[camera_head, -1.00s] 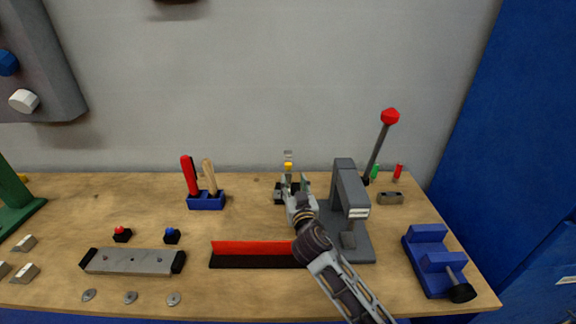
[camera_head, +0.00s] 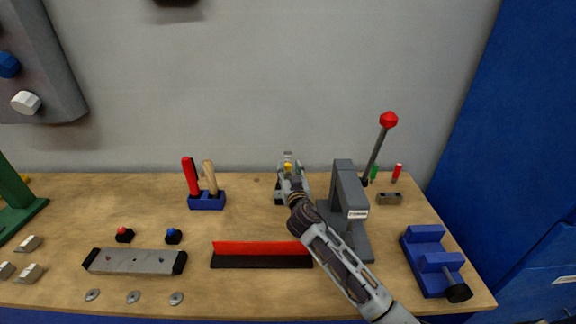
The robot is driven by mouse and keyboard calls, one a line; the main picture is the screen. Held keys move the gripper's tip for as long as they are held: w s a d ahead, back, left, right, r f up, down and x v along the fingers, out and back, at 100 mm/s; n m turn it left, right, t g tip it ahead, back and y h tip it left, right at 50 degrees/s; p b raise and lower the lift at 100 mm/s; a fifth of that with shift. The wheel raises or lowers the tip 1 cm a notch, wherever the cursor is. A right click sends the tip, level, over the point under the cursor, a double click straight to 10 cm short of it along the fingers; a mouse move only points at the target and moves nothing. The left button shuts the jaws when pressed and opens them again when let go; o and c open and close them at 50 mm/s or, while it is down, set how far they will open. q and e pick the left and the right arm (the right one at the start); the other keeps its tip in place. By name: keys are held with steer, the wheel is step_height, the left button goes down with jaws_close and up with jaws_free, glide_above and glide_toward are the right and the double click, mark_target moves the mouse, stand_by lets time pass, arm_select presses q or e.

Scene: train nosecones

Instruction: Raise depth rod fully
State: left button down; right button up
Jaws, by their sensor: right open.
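A small upright device with a yellow part, which I take for the depth rod (camera_head: 288,166), and a grey top stands near the back wall, behind my right gripper. My right gripper (camera_head: 291,182) reaches up from the lower right, its fingers open and right at the device's front, close around the yellow part. Whether the fingers touch it I cannot tell. The gripper hides most of the device's base. My left gripper is not in view.
A grey press (camera_head: 347,205) stands just right of my arm, with a red-knobbed lever (camera_head: 380,145) behind it. A red and black bar (camera_head: 250,254) lies in front. A blue tool holder (camera_head: 206,201) stands left, a blue vise (camera_head: 433,261) right.

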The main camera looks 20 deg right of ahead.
mark_target(289, 168)
steer(key=shift+w+d, duration=0.15)
steer(key=shift+w, duration=0.75)
steer(key=shift+w+d, duration=0.1)
steer(key=shift+w, duration=0.75)
